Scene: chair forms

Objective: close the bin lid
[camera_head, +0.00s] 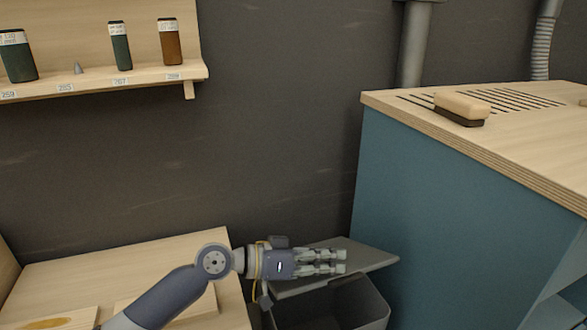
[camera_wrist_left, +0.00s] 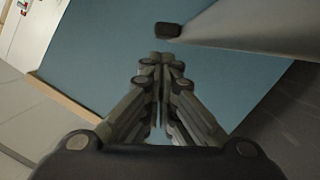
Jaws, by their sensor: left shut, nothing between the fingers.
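The dark grey bin (camera_head: 335,305) stands on the floor between the wooden bench and the blue cabinet, with its mouth visible. Its grey lid (camera_head: 365,257) is raised, tilted up behind the opening. My left gripper (camera_head: 343,261) reaches in from the left, in front of the lid in the head view, and hides part of it; I cannot tell whether it touches. In the left wrist view the gripper (camera_wrist_left: 162,58) is shut and empty. A grey panel that looks like the lid (camera_wrist_left: 250,28) shows beyond the fingertips, with a dark tab (camera_wrist_left: 167,30) at its end. My right gripper is not in view.
A blue cabinet (camera_head: 440,190) with a wooden top stands right of the bin; a brush (camera_head: 461,108) lies on it. A wooden bench (camera_head: 130,270) is at the left. A shelf (camera_head: 110,82) with several containers hangs above. Dark wall lies behind.

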